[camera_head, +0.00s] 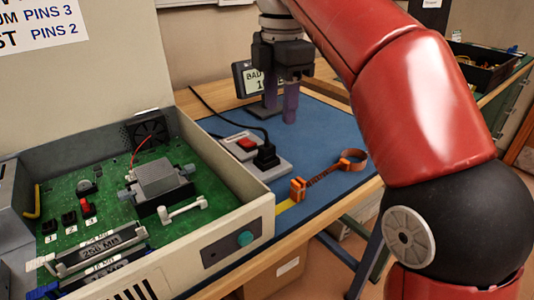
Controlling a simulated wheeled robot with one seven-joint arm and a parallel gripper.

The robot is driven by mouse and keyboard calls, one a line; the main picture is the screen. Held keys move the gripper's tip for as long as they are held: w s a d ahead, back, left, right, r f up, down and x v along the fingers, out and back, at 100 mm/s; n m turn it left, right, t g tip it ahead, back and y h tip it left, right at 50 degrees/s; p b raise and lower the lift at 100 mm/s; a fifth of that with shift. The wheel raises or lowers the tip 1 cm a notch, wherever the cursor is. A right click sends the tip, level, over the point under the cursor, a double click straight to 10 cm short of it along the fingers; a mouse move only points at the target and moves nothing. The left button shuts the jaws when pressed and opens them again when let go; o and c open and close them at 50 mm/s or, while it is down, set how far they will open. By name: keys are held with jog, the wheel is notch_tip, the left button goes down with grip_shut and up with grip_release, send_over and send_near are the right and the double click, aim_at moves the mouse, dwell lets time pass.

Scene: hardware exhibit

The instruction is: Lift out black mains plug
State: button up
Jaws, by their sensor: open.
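The black mains plug (266,156) sits upright in the grey socket strip (284,170) on the blue mat, beside a red switch. Its black cord loops up and back from the plug toward the rear left. My gripper (281,104) hangs above the mat, behind and a little right of the plug, fingers pointing down. It is open and empty, apart from the plug. My red arm reaches in from the right.
An open computer case (230,232) with a green board stands at left. A small display (247,78) is behind my gripper. An orange wrist strap (325,174) lies right of the strip. A black bin (480,68) stands at far right.

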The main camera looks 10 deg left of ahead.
aim_at(267, 146)
jog(key=shift+a+n, duration=0.9)
jog(key=shift+a+f, duration=0.1)
jog(key=shift+f, duration=0.2)
jog(key=shift+s+f, duration=0.1)
jog(key=shift+f, duration=0.75)
jog(key=f, duration=0.2)
jog(key=f+b, duration=0.1)
jog(key=f, duration=0.1)
jog(key=shift+s+a+f, duration=0.1)
jog(key=shift+s, duration=0.3)
jog(key=shift+f, duration=0.55)
jog(key=c, duration=0.8)
